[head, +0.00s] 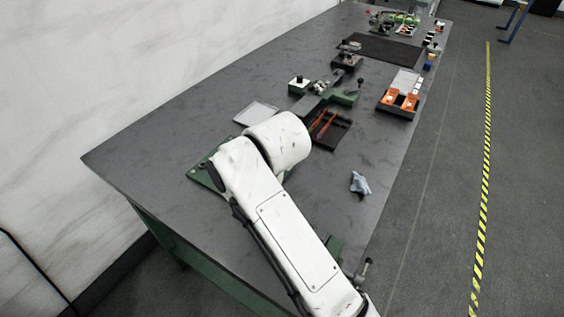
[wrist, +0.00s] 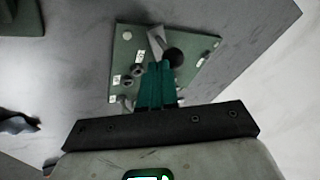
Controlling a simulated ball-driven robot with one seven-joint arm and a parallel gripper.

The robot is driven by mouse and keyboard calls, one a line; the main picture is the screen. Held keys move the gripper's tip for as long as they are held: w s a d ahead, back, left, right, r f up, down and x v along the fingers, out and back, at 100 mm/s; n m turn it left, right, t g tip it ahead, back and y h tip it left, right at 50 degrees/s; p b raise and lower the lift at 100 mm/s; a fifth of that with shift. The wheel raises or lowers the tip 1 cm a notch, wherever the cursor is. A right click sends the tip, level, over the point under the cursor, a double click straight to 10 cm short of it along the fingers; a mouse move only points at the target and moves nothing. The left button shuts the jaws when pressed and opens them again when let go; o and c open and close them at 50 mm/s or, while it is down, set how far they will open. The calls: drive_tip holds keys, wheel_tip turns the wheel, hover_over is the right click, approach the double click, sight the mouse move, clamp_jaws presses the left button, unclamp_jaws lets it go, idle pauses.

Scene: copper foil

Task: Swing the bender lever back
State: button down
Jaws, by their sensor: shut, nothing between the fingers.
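The bender is a green plate (wrist: 205,42) with small posts, rollers and white labels, on the grey bench top. A black ball knob (wrist: 174,56) shows in the wrist view just beyond and to the right of my fingertips, beside a pale metal piece (wrist: 155,36) that looks like part of the lever. My gripper (wrist: 158,66) has teal fingers, shut and empty, over the plate. I cannot tell whether they touch the knob. In the head view my white arm covers the gripper and most of the bender; only the plate's left edge (head: 203,174) shows.
On the bench (head: 140,150) a dark tray with orange-handled tools (head: 328,129), a pale sheet (head: 256,113) and a green fixture (head: 345,97) stand beyond my arm. A crumpled grey rag (head: 360,184) lies to the right. Bare bench lies left of the bender.

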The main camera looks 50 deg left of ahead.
drive_tip(key=s+a+m+t+p, duration=0.3)
drive_tip(key=s+a+m, duration=0.4)
drive_tip(key=s, duration=0.1)
drive_tip(key=shift+a+t+h, duration=0.25)
drive_tip(key=shift+t+h, duration=0.05)
drive_tip(key=shift+h, duration=0.1)
drive_tip(key=shift+r+p, duration=0.1)
drive_tip(key=shift+p, duration=0.25)
